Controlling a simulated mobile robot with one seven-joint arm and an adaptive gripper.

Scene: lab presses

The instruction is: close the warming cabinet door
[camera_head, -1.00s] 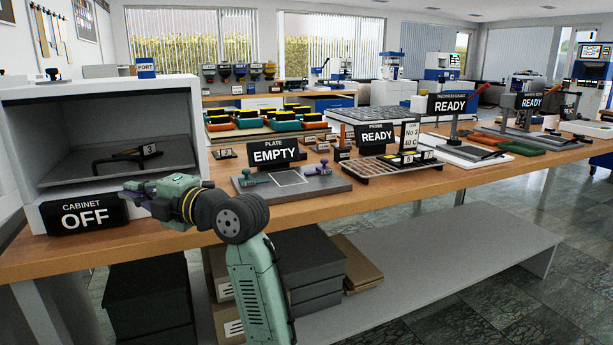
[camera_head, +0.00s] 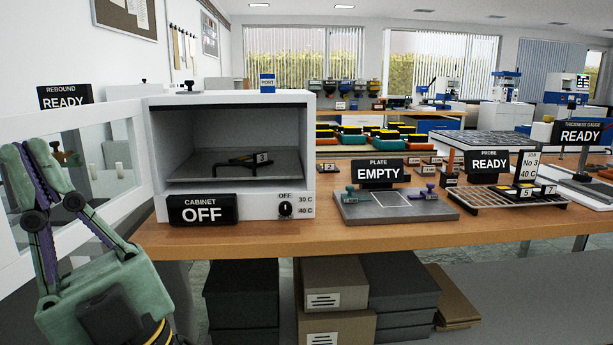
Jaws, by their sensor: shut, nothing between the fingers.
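The warming cabinet (camera_head: 307,150) is a white box on the bench, its front open to view. Its door (camera_head: 75,118), a white frame with a clear pane, stands wide open, swung out to the left from the cabinet's left edge. The door's outer end runs out of view.
The "CABINET OFF" sign (camera_head: 203,210) stands before the cabinet's lower left front, beside a dial (camera_head: 285,209). The plate fixture (camera_head: 395,212) and a wire rack (camera_head: 505,198) lie to the right. A "REBOUND READY" sign (camera_head: 65,97) shows behind the door.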

